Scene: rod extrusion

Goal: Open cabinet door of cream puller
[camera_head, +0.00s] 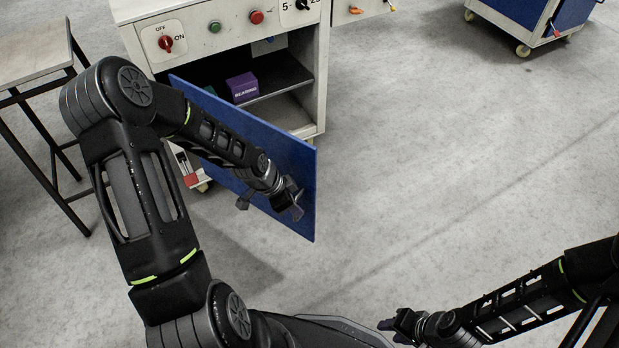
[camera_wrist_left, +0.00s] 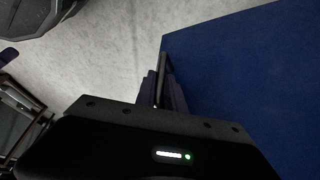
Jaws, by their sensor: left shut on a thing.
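The cream puller cabinet (camera_head: 313,88) stands at the top of the head view. Its blue door (camera_head: 302,165) is swung out from the left side, and the opening behind it shows. The door also fills the right of the left wrist view (camera_wrist_left: 240,80). My left gripper (camera_head: 292,199) is at the door's outer part, near its free edge. In the left wrist view its fingers (camera_wrist_left: 161,88) are close together beside the door edge, around a thin dark piece, likely the handle. My right gripper (camera_head: 392,326) is low in the head view, away from the cabinet; its finger gap is unclear.
A purple box (camera_head: 242,87) lies on the shelf inside the cabinet. A table (camera_head: 30,50) with dark legs stands at the left. Another blue and cream cart (camera_head: 530,15) is at the top right. The grey floor (camera_head: 430,160) right of the door is clear.

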